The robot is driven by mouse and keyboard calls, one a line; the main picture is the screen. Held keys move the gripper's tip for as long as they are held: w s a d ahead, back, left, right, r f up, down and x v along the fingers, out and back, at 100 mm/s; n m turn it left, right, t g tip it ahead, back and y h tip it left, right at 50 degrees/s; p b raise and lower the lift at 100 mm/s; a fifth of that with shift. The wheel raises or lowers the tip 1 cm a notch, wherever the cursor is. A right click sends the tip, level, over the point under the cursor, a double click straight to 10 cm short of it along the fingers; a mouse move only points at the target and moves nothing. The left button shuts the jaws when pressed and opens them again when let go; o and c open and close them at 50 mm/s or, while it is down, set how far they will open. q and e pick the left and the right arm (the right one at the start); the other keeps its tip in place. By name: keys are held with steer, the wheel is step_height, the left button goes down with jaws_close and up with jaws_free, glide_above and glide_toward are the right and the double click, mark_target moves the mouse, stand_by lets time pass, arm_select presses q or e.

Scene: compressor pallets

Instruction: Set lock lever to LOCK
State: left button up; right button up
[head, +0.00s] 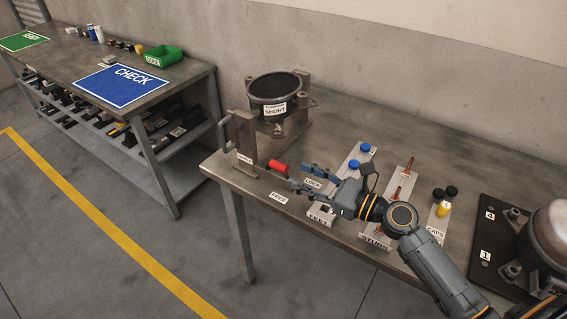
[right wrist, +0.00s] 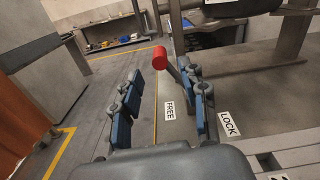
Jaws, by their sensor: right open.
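The lock lever's red handle (head: 278,166) shows in the head view near the table's front-left edge, beside the SHORT fixture. In the right wrist view the red handle (right wrist: 160,58) is just ahead of the fingertips, and its grey arm runs right, partly hidden by a finger. The FREE label (head: 279,198) and LOCK label (head: 313,184) lie on the table. In the wrist view the handle appears over the FREE label's side (right wrist: 170,110), away from the LOCK label (right wrist: 229,124). My right gripper (head: 300,176) is open and empty, its fingers pointing at the handle. My left gripper is out of view.
A black round part (head: 274,92) sits in the fixture behind. An upright plate with a handle (head: 245,137) stands left of the lever. FEET (head: 321,216), STUDS and CAPS holders lie right. A side table (head: 200,72) with a CHECK mat stands at left.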

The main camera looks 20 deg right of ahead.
mark_target(290, 171)
steer(key=p+x, duration=0.1)
steer(key=x, duration=0.5)
steer(key=shift+c, duration=0.5)
jaws_close()
